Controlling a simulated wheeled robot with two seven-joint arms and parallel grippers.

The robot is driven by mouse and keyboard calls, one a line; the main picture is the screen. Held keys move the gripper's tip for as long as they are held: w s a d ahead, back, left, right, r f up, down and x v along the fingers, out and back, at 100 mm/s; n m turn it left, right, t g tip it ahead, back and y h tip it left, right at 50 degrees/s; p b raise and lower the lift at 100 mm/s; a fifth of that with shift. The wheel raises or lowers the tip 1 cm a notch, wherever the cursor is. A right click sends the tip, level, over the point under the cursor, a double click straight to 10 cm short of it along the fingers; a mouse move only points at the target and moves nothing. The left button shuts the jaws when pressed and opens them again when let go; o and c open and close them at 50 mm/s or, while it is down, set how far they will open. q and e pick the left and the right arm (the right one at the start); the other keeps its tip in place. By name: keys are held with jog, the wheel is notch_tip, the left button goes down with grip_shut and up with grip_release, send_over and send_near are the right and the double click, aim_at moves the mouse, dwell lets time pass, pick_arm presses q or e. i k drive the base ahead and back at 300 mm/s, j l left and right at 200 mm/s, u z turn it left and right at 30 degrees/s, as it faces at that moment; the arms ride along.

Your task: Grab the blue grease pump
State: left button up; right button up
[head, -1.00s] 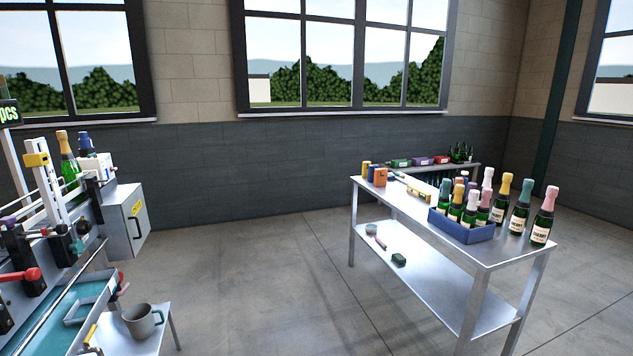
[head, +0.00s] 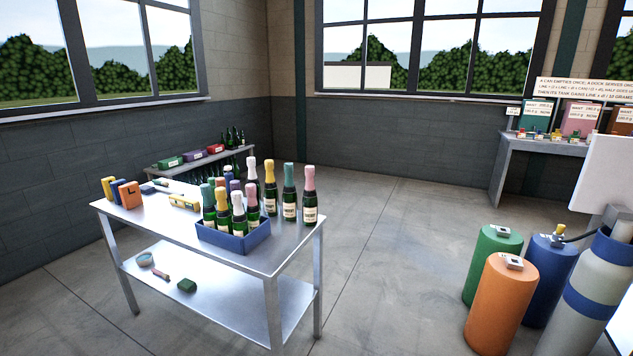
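I cannot pick out a blue grease pump for certain. A blue drum (head: 547,285) stands on the floor at the right, partly hidden by the orange drum (head: 499,305) and a grey cylinder. A small dark and yellow fitting (head: 557,237) sits on the blue drum's top; its details are too small to tell. A small blue upright block (head: 118,189) stands between a yellow and an orange one on the metal table (head: 160,231). Neither of my grippers is in view.
A green drum (head: 492,262) stands behind the orange one. A grey cylinder with blue bands (head: 598,292) fills the lower right. A blue crate (head: 228,244) of bottles stands on the table. A far-right bench (head: 507,155) carries labelled containers. Floor between table and drums is clear.

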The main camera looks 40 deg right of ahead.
aim_at(228, 177)
jog(key=i+l+z, duration=0.1)
jog(key=z, duration=0.3)
jog(key=i+z, duration=0.1)
jog(key=z, duration=0.3)
jog(key=i+j+z, duration=0.15)
jog(key=z, duration=0.8)
